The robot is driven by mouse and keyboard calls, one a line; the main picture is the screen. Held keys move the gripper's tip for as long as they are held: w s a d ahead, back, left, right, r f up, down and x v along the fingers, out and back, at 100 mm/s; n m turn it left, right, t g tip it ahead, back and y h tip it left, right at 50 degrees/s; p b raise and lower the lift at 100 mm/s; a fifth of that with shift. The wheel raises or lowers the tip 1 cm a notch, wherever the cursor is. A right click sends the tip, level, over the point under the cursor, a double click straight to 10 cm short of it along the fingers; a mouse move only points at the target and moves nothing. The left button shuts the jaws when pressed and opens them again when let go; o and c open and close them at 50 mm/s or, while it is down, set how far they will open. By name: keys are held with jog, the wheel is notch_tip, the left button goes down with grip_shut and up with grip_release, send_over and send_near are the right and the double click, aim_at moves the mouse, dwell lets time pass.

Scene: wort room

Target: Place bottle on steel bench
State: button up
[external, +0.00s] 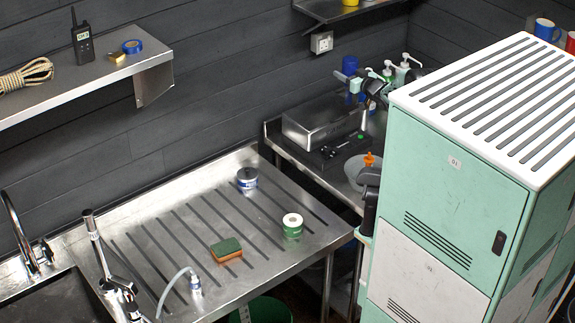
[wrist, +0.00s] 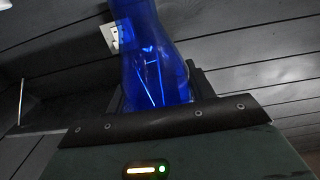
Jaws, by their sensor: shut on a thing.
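A translucent blue bottle (wrist: 155,60) rises between the jaws of my gripper (wrist: 165,112) in the wrist view. Its lower end is hidden behind the dark jaw edge. In the external view the blue bottle (external: 355,85) and my gripper (external: 368,88) are small and partly overlapped, above the back right steel bench (external: 270,132). My gripper is shut on the bottle. I cannot tell the exact gap between bottle and bench. A second steel surface, a grooved drainboard (external: 165,205), lies in front to the left.
White pump bottles (external: 402,68) stand near my gripper. A mint cabinet (external: 450,190) blocks the right. A wall shelf (external: 90,75) hangs at upper left.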

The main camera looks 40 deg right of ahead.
jog(key=s+d+f+m+h+p, duration=0.15)
jog(key=s+d+p, duration=0.25)
jog(key=s+d, duration=1.25)
notch_tip(320, 180, down, 21)
jog(key=s+a, duration=0.1)
jog(key=shift+s+a, duration=0.2)
jog(key=shift+a, duration=0.2)
jog(key=shift+n, duration=0.25)
jog(key=shift+f, duration=0.2)
jog(key=o, duration=1.1)
jog(key=shift+c, duration=0.2)
jog(key=shift+o, duration=0.3)
jog(key=shift+r, duration=0.15)
